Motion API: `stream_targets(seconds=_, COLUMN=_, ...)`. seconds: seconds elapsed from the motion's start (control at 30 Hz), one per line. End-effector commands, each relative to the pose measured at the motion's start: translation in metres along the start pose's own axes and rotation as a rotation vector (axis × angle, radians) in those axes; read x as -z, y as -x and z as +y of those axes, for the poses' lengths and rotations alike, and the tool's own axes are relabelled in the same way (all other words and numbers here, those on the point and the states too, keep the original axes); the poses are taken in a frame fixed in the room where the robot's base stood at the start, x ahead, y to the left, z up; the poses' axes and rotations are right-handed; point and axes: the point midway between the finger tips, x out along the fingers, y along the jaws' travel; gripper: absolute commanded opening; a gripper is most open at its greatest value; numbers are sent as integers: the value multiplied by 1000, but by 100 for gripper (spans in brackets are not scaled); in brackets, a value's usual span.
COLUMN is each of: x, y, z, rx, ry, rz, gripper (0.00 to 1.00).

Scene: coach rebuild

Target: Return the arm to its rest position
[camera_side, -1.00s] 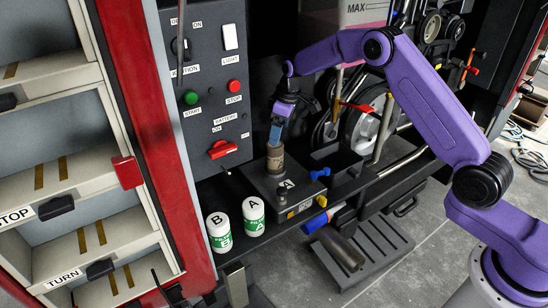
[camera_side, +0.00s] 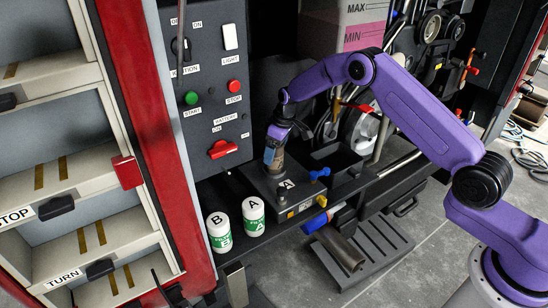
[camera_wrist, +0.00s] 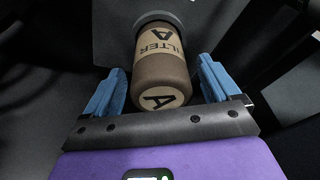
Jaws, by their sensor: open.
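My purple arm reaches in from the right in the side view. My gripper (camera_side: 272,150) has blue fingers and points down at a brown cylindrical filter (camera_side: 277,159) marked A. The filter stands on a dark block labelled A (camera_side: 268,184); the gripper partly hides it. In the wrist view the filter (camera_wrist: 163,55) reads "FILTER A" and lies between the fingers of my gripper (camera_wrist: 160,80). The fingers are open, with a visible gap on each side of the filter.
White bottles B (camera_side: 218,232) and A (camera_side: 253,216) stand left of the block. A switch panel (camera_side: 208,90) with a red lever (camera_side: 222,149) rises behind. A pink-filled tank (camera_side: 345,25) and pulleys are behind the arm.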

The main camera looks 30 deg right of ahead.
Motion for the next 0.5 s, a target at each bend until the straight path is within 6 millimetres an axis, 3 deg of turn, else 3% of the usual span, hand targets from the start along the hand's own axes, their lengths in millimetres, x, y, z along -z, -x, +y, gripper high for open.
stream_targets(seconds=0.2, x=0, y=-15, z=0, rx=0, ry=1, rz=1, gripper=89)
stream_targets(seconds=0.5, x=0, y=-17, z=0, rx=0, ry=1, rz=1, gripper=89)
